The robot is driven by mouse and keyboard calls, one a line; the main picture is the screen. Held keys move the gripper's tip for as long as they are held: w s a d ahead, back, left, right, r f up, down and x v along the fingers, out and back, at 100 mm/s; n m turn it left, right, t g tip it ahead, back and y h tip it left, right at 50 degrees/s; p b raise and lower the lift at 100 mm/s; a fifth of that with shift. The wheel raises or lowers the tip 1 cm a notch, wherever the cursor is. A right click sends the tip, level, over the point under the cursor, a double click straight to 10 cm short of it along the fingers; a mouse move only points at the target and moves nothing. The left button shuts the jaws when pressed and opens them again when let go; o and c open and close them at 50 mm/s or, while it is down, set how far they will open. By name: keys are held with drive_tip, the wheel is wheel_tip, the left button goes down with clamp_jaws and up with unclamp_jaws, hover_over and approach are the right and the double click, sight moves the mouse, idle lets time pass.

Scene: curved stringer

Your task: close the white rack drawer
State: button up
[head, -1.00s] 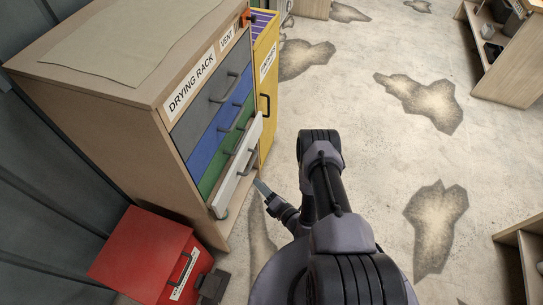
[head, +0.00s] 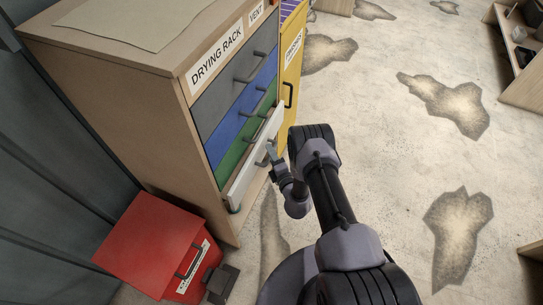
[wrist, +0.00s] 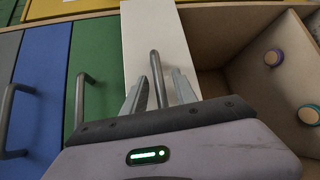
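The white drawer (head: 240,182) is the lowest of the drawers in the drying rack (head: 115,110), below the green one, and its front stands out a little from the others. In the wrist view its white front (wrist: 150,25) fills the middle, with a grey bar handle (wrist: 155,62). My gripper (wrist: 160,76) is open, with one finger on each side of that handle and gaps showing. Whether a finger touches the handle or front I cannot tell. In the head view my gripper (head: 271,148) is at the drawer's front.
Grey, blue and green drawers (head: 243,150) above look flush. A yellow cabinet (head: 291,65) stands beside the rack. A red box (head: 150,240) sits on the floor at lower left. In the wrist view an open wooden compartment (wrist: 235,60) holds round objects.

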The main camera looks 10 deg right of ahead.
drive_tip(key=shift+w, duration=0.15)
clamp_jaws()
idle(1.4)
